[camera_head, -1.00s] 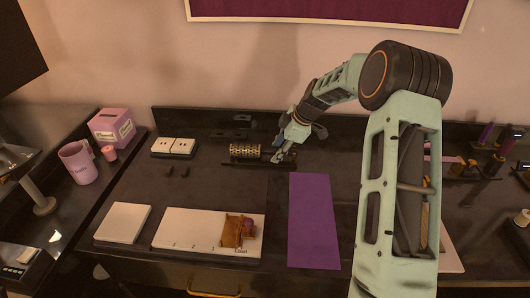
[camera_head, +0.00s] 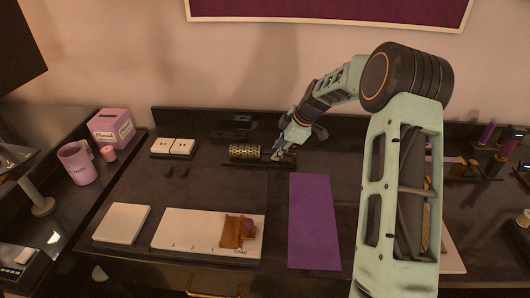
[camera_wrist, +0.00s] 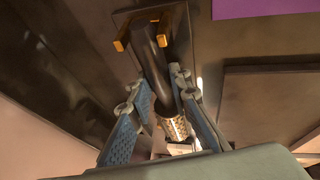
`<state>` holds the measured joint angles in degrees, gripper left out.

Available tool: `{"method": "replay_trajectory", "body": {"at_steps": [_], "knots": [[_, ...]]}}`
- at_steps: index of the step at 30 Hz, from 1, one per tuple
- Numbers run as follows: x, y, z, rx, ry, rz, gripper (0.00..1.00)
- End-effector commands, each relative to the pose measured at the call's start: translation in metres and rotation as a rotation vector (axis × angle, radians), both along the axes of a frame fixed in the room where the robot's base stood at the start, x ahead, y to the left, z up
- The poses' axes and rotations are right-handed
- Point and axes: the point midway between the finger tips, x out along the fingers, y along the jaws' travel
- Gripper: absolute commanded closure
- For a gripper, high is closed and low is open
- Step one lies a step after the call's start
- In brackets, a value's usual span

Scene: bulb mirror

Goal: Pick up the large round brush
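The large round brush has a gold perforated barrel (camera_head: 245,151) and a dark handle. It lies on a low dark holder near the back of the counter, handle to the right. In the wrist view its dark handle (camera_wrist: 154,72) runs between my two blue-padded fingers, with the barrel (camera_wrist: 175,128) below. My gripper (camera_head: 281,156) is down at the handle's end; it also shows in the wrist view (camera_wrist: 162,84). Its fingers stand close on both sides of the handle. I cannot tell whether both touch it. The brush still rests on its holder.
A purple mat (camera_head: 314,222) lies in front of my gripper. A white socket plate (camera_head: 173,146) is left of the brush. A white numbered board (camera_head: 190,234) with a brown item (camera_head: 236,231) is front left. Brass-coloured supports (camera_wrist: 143,32) flank the handle.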

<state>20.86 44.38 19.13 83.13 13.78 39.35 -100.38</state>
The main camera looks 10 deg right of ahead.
Motion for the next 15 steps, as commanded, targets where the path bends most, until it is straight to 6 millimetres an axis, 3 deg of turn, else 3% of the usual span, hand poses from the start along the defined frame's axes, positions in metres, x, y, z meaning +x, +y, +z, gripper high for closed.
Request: {"method": "replay_trajectory", "body": {"at_steps": [3,15], "knots": [[-0.0002,0.0,-0.0003,0.0,0.001,0.0,1.0],[-0.0002,0.0001,0.0014,0.0,0.001,0.0,1.0]]}}
